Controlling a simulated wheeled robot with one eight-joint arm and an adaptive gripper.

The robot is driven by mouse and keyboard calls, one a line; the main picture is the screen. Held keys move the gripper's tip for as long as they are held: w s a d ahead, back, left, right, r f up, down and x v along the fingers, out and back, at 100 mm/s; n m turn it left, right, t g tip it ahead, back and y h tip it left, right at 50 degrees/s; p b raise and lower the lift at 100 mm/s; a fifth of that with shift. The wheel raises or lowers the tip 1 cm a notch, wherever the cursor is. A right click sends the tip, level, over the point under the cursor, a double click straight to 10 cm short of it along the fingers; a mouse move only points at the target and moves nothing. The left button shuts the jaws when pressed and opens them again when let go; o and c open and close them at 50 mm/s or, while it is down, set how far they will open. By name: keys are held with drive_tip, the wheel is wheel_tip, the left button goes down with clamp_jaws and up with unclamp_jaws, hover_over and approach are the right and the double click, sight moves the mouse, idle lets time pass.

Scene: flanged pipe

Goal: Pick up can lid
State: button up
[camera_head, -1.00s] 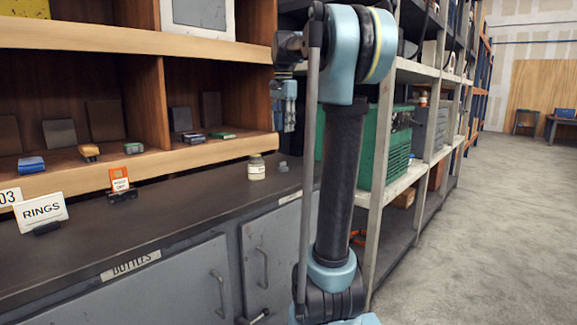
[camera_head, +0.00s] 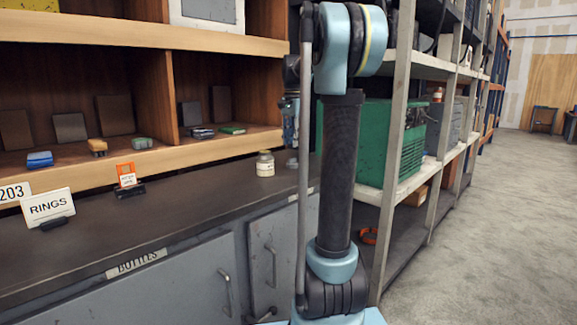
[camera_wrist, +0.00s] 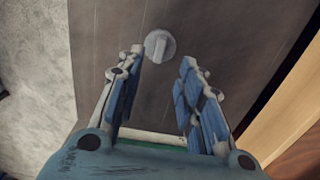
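The can lid (camera_wrist: 159,46) is a small round grey disc with a raised bar across it. It lies flat on the dark counter top (camera_wrist: 110,25), just beyond my fingertips in the wrist view. My gripper (camera_wrist: 163,62) is open, with its blue-padded fingers spread and nothing between them. In the head view my gripper (camera_head: 290,122) hangs above the counter's right end, beside my arm. A small grey shape below it, partly hidden by my arm, may be the lid.
A glass jar (camera_head: 265,164) stands on the counter, left of my gripper. A RINGS sign (camera_head: 48,207) and an orange tag (camera_head: 127,176) stand farther left. Wooden cubbies (camera_head: 85,95) rise behind.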

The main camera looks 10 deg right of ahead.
sight(292, 162)
drive_tip(key=shift+s+a+f, duration=0.1)
drive_tip(key=shift+f, duration=1.65)
drive_tip(key=shift+s+a+f, duration=0.1)
drive_tip(key=shift+f, duration=1.65)
drive_tip(key=shift+c, duration=0.5)
clamp_jaws()
